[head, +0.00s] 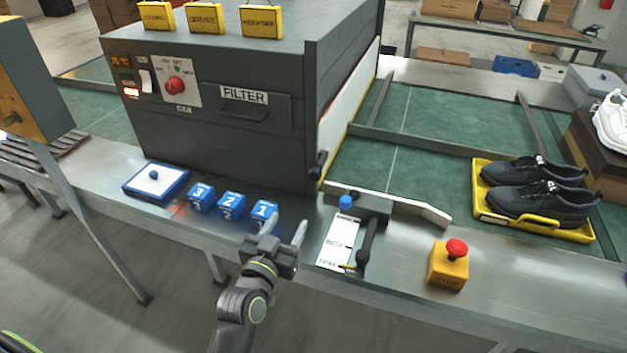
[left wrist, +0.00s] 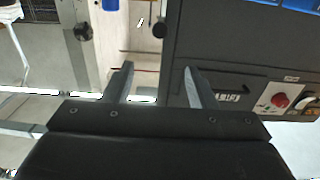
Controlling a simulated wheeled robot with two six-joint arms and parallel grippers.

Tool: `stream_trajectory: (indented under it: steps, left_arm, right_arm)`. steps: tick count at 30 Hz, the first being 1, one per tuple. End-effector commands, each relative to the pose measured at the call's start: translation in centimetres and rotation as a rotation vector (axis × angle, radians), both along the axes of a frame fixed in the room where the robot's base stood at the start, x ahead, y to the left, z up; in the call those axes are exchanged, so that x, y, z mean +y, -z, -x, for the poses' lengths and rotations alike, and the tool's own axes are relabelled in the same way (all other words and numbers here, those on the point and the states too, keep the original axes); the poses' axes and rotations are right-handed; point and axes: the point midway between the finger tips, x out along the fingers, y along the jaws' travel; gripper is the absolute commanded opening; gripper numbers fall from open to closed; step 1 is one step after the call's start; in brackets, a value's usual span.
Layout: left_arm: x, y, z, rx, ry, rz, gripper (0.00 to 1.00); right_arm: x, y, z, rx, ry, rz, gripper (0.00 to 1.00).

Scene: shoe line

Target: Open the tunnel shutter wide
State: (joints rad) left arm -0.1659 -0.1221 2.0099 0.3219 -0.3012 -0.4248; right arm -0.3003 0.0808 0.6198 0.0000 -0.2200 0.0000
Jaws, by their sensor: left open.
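The dark grey tunnel (head: 215,120) stands over the line, with a FILTER drawer on its front. A pale panel with a yellow edge (head: 345,110), which looks like the shutter, covers much of its right end. A black handle (head: 318,165) sits at the near edge of that panel. My left gripper (head: 285,228) is open and empty, in front of the tunnel's near right corner, apart from the handle. In the left wrist view its two fingers (left wrist: 158,80) are spread, with the tunnel front (left wrist: 240,50) upside down beyond them. My right gripper is not in view.
Blue numbered cubes (head: 231,205) sit just left of the gripper. A black lever (head: 367,245) and white scale plate (head: 339,242) are to its right. A red-topped stop button (head: 449,265) and a yellow tray (head: 545,228) with dark shoes (head: 540,190) are farther right.

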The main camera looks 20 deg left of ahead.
Motion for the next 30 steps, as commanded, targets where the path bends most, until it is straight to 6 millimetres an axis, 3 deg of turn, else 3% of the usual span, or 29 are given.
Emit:
stream_trajectory:
  steps: [14,24,30]
  left_arm:
    - [-0.3,-0.3,-8.0,0.000,0.002,-0.004,0.51]
    - [-0.5,0.0,-13.8,0.000,0.001,-0.003,0.51]
    - [-0.5,0.1,-15.7,0.001,0.001,-0.003,0.51]
  right_arm:
    - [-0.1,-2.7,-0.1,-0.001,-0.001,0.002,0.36]
    - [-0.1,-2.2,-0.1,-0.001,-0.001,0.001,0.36]
    - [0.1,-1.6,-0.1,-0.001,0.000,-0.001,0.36]
